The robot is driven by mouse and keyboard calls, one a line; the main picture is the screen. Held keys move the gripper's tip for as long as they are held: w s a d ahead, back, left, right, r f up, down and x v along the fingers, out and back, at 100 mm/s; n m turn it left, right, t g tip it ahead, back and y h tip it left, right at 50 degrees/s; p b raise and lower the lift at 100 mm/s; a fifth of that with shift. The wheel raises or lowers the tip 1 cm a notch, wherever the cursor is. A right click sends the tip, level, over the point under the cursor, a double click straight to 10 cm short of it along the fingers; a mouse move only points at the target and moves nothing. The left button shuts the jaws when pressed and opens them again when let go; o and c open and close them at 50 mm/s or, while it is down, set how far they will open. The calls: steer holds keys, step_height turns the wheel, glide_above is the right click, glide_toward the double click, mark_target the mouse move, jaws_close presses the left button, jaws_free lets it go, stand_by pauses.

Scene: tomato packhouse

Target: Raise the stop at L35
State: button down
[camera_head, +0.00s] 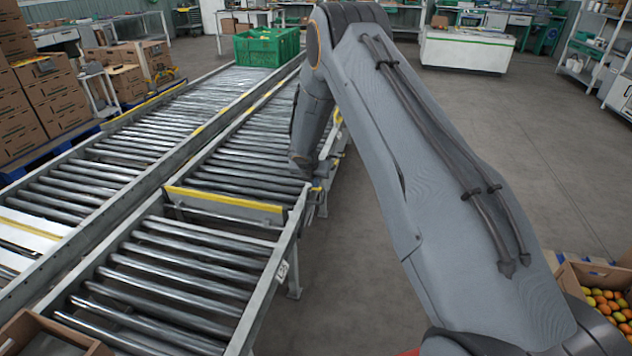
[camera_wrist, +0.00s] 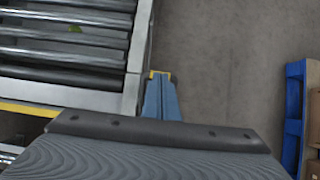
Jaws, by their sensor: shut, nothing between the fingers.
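A stop plate (camera_head: 225,203) with a yellow top edge lies across the near end of the right-hand roller lane. Its grey face shows under the yellow edge, and its top is about level with the side rails. Part of its yellow edge shows at the left in the wrist view (camera_wrist: 22,108). My gripper (camera_wrist: 160,75) is shut and empty, with blue-grey fingers and yellow tips. It is beside the lane's right rail, just right of the plate's right end, apart from the plate. In the head view my arm hides most of it. A small rail label (camera_head: 282,271) is too small to read.
A green crate (camera_head: 267,46) stands at the far end of the rollers. Stacked cartons (camera_head: 45,95) are at the left. An open carton (camera_head: 50,335) is at the near left. Tomatoes (camera_head: 612,303) fill a box at right.

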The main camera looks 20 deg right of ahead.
step_height(320, 180, up, 10)
steer(key=w+d, duration=0.1)
steer(key=w, duration=0.1)
steer(key=shift+d, duration=0.3)
steer(key=shift+w+r, duration=0.1)
steer(key=s+a+r+m+g+y, duration=0.1)
steer(key=s+r+m, duration=0.2)
steer(key=s+m, duration=0.7)
steer(key=s+a+r+m+g+y, duration=0.1)
steer(key=s+m, duration=0.9)
steer(key=s, duration=1.3)
steer(key=s+a+r+m+g+y, duration=0.1)
steer(key=s+a+r+m+g, duration=0.2)
steer(key=s+r+m, duration=0.3)
steer(key=s+m, duration=0.4)
steer(key=s, duration=0.6)
steer(key=shift+s+a, duration=0.2)
steer(key=shift+a, duration=0.05)
steer(key=shift+a+r, duration=0.1)
